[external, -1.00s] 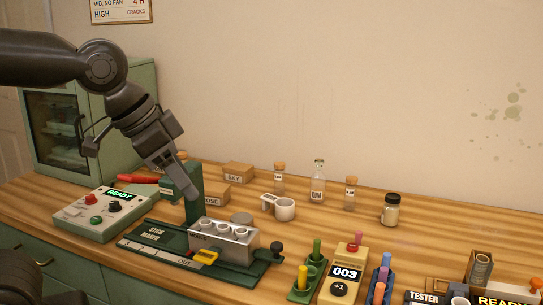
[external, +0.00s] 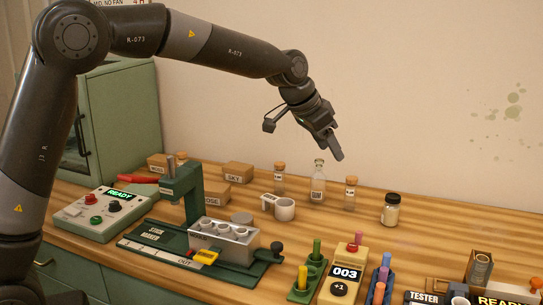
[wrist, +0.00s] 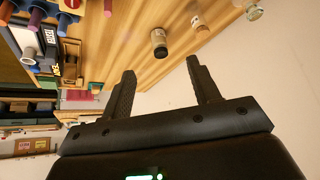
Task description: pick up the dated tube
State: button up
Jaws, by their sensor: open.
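Two small cork-stopped tubes with pale labels stand at the back of the table: a left tube (external: 279,184) and a right tube (external: 350,198). Their label print is too small to read, so I cannot tell which is the dated one. A corked tube (wrist: 199,24) also shows at the top of the wrist view. My gripper (external: 337,154) is raised above the back of the table, above and apart from the right tube and the clear bottle. In the wrist view its two fingers (wrist: 160,70) are apart with nothing between them.
A clear bottle (external: 318,190) stands between the tubes, and a dark-capped jar (external: 391,214) stands to their right. A white mug (external: 285,209) sits in front. A green press (external: 182,190), moulds and a counter (external: 345,275) fill the front. Bare wood lies right of the jar.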

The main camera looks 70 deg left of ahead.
send_near(354, 190)
jog(key=a, duration=0.1)
jog(key=shift+a+x, duration=0.2)
jog(key=shift+x, duration=2.7)
jog(key=shift+a+x, duration=0.15)
jog(key=shift+x, duration=2.75)
jog(key=shift+w+r, duration=0.1)
jog(key=shift+w, duration=0.05)
jog(key=shift+c, duration=0.3)
jog(key=c, duration=1)
jog(key=shift+r, duration=0.1)
